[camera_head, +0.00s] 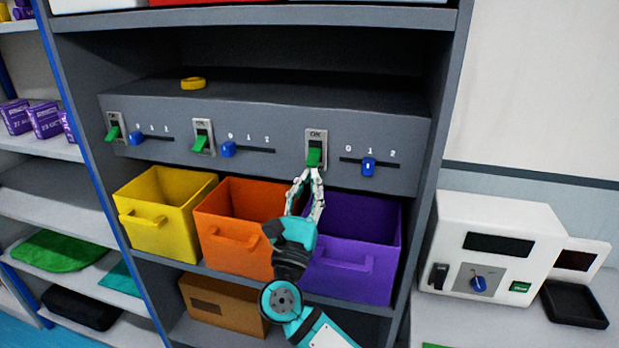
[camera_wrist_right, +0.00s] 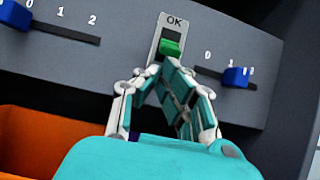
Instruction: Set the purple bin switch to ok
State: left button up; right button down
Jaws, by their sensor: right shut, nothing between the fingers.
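The switch above the purple bin (camera_head: 352,250) has a green lever (camera_head: 315,155) on a grey plate (camera_head: 316,134) marked OK at its top. The right wrist view shows the same green lever (camera_wrist_right: 169,47) below the OK label. My right gripper (camera_head: 308,174) is shut and empty, its fingertips together just below the lever. In the right wrist view the fingertips (camera_wrist_right: 160,66) are close under the lever; whether they touch it I cannot tell. My left gripper is not in view.
A blue slider (camera_head: 368,166) sits right of the switch. Other green switches (camera_head: 202,137) and sliders stand to the left. An orange bin (camera_head: 238,225) and a yellow bin (camera_head: 165,212) stand left of the purple bin. A yellow ring (camera_head: 193,84) lies on the ledge above.

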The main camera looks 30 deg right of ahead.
jog(key=r+y+p, duration=0.1)
jog(key=s+a+r+g+p, duration=0.1)
jog(key=p, duration=0.1)
jog(key=shift+s+a+g+y, duration=0.15)
jog(key=shift+a+g+y, duration=0.15)
jog(key=shift+y, duration=0.1)
dwell(0.4)
